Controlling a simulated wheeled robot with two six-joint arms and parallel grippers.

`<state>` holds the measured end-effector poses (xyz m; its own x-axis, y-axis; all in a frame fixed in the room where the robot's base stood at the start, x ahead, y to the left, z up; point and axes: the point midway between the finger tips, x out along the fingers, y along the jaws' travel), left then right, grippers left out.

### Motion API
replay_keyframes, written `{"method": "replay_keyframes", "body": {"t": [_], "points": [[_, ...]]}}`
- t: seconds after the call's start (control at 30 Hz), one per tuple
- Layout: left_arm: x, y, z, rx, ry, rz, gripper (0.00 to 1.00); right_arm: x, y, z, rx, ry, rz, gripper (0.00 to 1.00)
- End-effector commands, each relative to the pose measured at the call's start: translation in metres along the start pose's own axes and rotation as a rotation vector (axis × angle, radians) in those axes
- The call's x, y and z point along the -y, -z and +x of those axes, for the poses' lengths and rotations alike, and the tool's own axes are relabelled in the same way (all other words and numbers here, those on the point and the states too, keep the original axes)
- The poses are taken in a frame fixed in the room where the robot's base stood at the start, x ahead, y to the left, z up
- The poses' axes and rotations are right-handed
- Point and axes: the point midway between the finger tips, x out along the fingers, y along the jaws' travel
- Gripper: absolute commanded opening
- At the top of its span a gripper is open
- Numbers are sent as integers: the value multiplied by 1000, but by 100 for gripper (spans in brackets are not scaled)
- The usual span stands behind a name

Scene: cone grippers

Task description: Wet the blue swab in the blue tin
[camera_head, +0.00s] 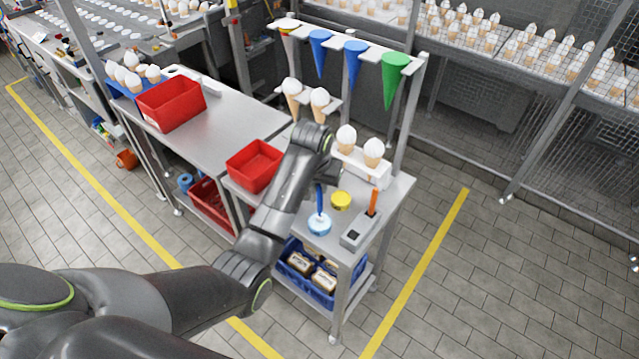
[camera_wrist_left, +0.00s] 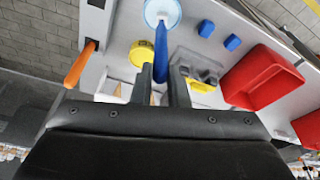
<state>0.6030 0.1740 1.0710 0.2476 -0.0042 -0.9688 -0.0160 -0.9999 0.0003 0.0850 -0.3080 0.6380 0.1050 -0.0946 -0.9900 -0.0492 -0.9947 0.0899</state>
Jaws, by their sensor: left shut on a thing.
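My left gripper (camera_head: 326,178) points down above the small steel table and is shut on the blue swab (camera_head: 320,198). The swab hangs roughly upright, its lower end over the round, pale-topped blue tin (camera_head: 319,226). In the left wrist view, the blue swab (camera_wrist_left: 161,48) runs from between the fingers (camera_wrist_left: 163,78) to the blue tin (camera_wrist_left: 153,12). Its tip overlaps the tin's top; I cannot tell whether it touches inside. My right gripper is in neither view.
A yellow tin (camera_head: 341,201) stands close behind the blue tin. A grey holder (camera_head: 357,234) with an upright orange swab (camera_head: 372,201) is to the right. A white rack with cones (camera_head: 372,155) stands behind. A red bin (camera_head: 254,166) is at the left.

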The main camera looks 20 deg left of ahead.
Motion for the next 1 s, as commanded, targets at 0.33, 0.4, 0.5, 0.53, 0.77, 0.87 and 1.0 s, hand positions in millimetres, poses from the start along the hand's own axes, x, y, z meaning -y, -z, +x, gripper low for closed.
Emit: {"method": "replay_keyframes", "body": {"t": [0.33,0.4,0.5,0.53,0.77,0.87,1.0], "points": [[0,-1,4,0,0,0,0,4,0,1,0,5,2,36],[0,-1,5,0,0,0,0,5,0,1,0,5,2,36],[0,-2,6,0,0,0,0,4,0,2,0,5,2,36],[0,-2,6,0,0,0,0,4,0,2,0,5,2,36],[0,-2,8,0,0,0,0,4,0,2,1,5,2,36],[0,-2,8,0,0,0,0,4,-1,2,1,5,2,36],[0,-2,8,0,0,0,0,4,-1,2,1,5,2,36]]}}
